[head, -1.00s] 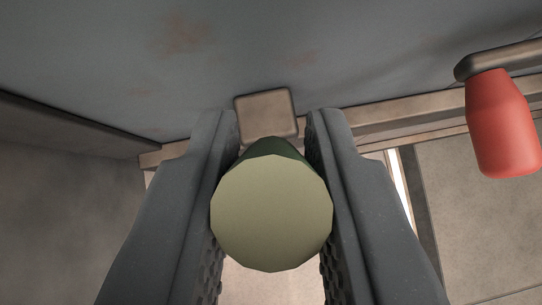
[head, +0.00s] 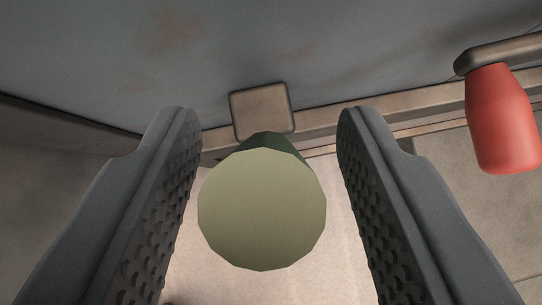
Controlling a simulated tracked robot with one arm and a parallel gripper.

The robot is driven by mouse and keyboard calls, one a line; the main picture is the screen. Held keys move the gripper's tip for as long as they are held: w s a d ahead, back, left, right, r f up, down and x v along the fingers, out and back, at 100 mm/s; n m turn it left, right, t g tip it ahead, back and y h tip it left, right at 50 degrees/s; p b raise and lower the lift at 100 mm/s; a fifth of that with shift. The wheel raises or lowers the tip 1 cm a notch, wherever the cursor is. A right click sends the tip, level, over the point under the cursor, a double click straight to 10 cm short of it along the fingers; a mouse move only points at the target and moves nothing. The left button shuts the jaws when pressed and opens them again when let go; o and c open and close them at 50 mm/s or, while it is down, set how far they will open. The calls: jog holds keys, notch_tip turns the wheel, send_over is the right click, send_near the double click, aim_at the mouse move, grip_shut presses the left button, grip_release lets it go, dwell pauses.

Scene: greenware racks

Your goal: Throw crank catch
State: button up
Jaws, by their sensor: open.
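A green knob (head: 262,208) with a pale olive round end faces me in the middle of the view. Its darker green side runs back toward a brown-grey block (head: 262,108) on the grey panel. This looks like the crank catch, though its full shape is hidden behind the knob. My gripper (head: 268,130) is open, with one ridged finger on each side of the knob. Clear gaps show between the fingers and the knob, and nothing is held.
A red handle (head: 502,120) hangs from a dark bar at the upper right, outside my right finger. A grey, rust-stained panel (head: 200,50) fills the top. A brown ledge (head: 400,108) runs along its lower edge. A pale surface shows below the knob.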

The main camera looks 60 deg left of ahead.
jog(key=v, duration=1.3)
jog(key=shift+s+d+r, duration=0.15)
jog(key=shift+s+d, duration=0.05)
jog(key=shift+s, duration=0.05)
